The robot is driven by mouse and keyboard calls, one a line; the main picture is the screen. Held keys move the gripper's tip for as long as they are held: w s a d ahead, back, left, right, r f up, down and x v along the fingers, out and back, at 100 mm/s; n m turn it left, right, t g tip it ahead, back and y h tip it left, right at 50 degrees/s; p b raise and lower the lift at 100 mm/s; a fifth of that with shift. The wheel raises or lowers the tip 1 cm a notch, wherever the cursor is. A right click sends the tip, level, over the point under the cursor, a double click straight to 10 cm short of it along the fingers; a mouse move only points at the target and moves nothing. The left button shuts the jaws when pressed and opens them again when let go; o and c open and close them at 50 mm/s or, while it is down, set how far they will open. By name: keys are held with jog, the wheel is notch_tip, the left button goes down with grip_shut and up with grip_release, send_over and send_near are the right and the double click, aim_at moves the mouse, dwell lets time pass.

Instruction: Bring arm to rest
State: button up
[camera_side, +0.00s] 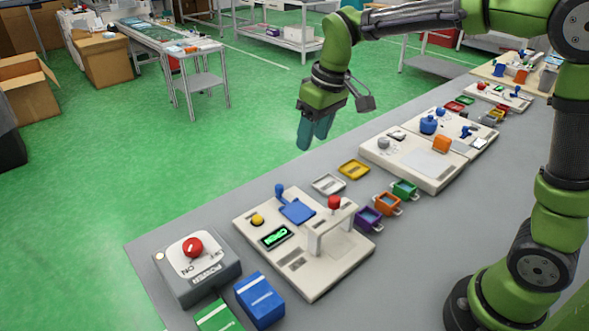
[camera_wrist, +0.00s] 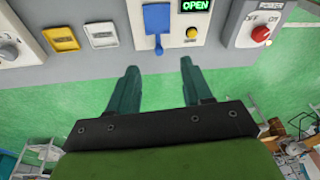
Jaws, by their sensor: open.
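My gripper (camera_side: 314,132) hangs in the air beyond the far edge of the grey table (camera_side: 205,222), over the green floor. In the wrist view its two teal fingers (camera_wrist: 158,78) stand apart with nothing between them. My green arm reaches in from the right, bent and raised above the table. The fingers touch nothing that I can see.
A station with a blue plate, red knob and green display (camera_side: 276,237) stands on the table. A power box with a red knob (camera_side: 193,248) is left of it. Blue (camera_side: 260,300) and green blocks lie in front. Small coloured trays (camera_side: 368,217) sit midway.

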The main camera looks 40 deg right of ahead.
jog(key=s+d+r+m+t, duration=0.1)
jog(key=s+m+t, duration=0.1)
jog(key=s, duration=0.7)
jog(key=s+d+r+m+t+y, duration=0.1)
jog(key=s+d+m+t, duration=0.1)
jog(key=s, duration=0.7)
jog(key=shift+s+m+t, duration=0.15)
jog(key=shift+m+t, duration=0.35)
jog(key=shift+m, duration=0.3)
jog(key=shift+d, duration=0.1)
